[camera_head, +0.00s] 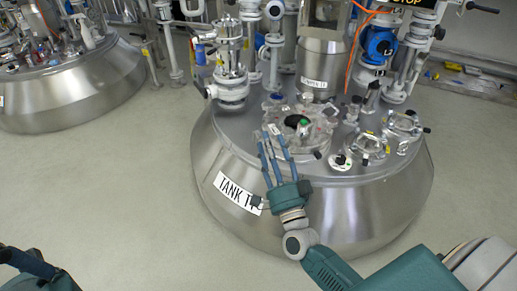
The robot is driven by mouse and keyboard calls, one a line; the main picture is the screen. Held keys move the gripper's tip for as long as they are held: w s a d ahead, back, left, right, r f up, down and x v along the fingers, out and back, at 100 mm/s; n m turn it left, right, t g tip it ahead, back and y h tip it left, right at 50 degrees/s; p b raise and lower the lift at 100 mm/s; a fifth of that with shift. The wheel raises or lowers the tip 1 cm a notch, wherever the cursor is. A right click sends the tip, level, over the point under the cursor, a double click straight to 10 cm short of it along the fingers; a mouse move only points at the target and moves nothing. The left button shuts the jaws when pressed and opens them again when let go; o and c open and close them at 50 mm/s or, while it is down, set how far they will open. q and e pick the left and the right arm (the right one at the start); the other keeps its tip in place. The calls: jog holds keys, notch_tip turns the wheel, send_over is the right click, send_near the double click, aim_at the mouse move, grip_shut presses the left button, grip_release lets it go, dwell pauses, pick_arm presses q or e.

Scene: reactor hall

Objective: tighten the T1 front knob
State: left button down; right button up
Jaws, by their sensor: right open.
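The steel tank labelled "TANK T1" (238,193) stands in the middle of the head view. On its lid is a round clear manway cover (299,122) with several clamps and knobs around its rim. A small black knob (318,155) shows at the cover's front right edge. I cannot tell for sure which is the front knob. My right gripper (272,131) is open, with its long blue-grey fingers over the lid at the front left of the cover. Its fingers hide part of the lid there. Contact cannot be judged.
Smaller clear ports (371,146) stand on the lid to the right. A valve assembly (231,72), a steel vessel (320,65) and a blue-bodied valve (379,45) rise at the back. Another tank (72,90) stands at the upper left. The floor left of the tank is clear.

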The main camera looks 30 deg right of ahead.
jog(key=s+a+r+n+t+y+b, duration=0.1)
jog(key=s+a+r+n+t+b, duration=0.3)
jog(key=r, duration=0.5)
jog(key=shift+s+a+n, duration=0.3)
jog(key=shift+s+a, duration=1)
jog(key=shift+a, duration=0.15)
